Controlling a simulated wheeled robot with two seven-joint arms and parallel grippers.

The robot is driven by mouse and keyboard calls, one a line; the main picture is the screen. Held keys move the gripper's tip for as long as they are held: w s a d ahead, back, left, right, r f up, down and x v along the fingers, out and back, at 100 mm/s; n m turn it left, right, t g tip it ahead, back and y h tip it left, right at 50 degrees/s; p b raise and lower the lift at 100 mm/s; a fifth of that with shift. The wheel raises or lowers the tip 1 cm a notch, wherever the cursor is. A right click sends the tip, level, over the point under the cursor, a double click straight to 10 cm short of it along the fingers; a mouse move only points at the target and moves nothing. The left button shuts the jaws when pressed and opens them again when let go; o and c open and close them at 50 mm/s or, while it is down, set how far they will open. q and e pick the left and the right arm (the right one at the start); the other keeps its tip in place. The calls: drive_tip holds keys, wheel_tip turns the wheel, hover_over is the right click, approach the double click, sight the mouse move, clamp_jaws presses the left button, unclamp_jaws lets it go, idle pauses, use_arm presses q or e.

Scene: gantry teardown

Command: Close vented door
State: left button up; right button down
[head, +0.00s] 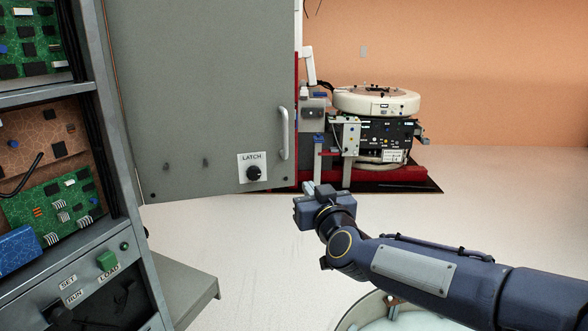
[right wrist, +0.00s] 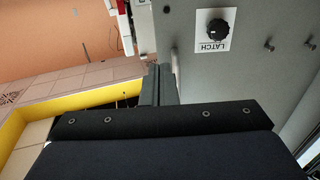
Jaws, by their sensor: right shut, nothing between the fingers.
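The grey door (head: 205,90) stands open beside the cabinet (head: 125,200) at the left of the head view. No vents show on the face I see. It has a pale handle (head: 284,133) near its right edge and a black latch knob (head: 254,173) on a white LATCH label. My right gripper (head: 310,188) is shut and empty by the door's lower right corner. Its fingers (right wrist: 162,84) show close to the door edge; I cannot tell if they touch it. My left gripper is out of view.
The open cabinet holds green circuit boards (head: 55,205) and a panel with a green button (head: 107,260). A grey ledge (head: 185,290) juts out low in front. A round cream-topped machine (head: 376,102) stands behind on the right.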

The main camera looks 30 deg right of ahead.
sight(290, 163)
drive_tip(key=x, duration=1.2)
drive_tip(key=shift+w+f, duration=0.1)
drive_tip(key=shift+w, duration=0.05)
drive_tip(key=shift+w, duration=0.15)
